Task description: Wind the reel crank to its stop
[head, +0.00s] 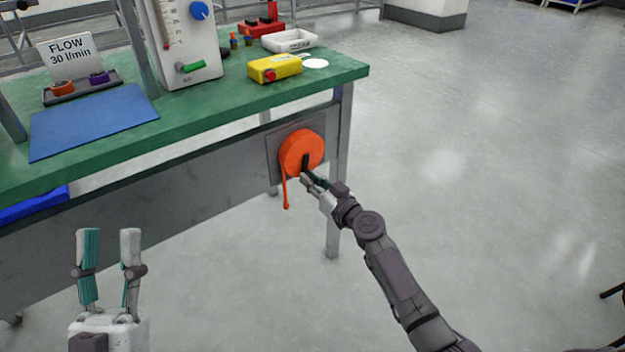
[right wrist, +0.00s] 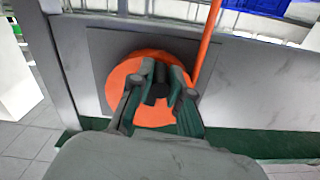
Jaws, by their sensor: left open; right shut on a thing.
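The orange reel (head: 297,147) is mounted on a grey plate at the right end of the bench's front panel. An orange strap (head: 286,190) hangs down from its left side. My right gripper (head: 306,172) is at the reel's face, shut on the dark crank handle (head: 305,160), which is mostly hidden by the fingers. In the right wrist view the reel (right wrist: 122,85) fills the middle, with the right gripper's fingers (right wrist: 160,85) closed around the dark handle in front of it. My left gripper (head: 105,240) is open and empty, low in front of the bench.
The green bench top (head: 215,115) carries a blue mat (head: 95,122), a flow meter stand (head: 190,45), a yellow box with a red button (head: 275,68) and a white tray (head: 290,41). A bench leg (head: 333,210) stands just right of the reel.

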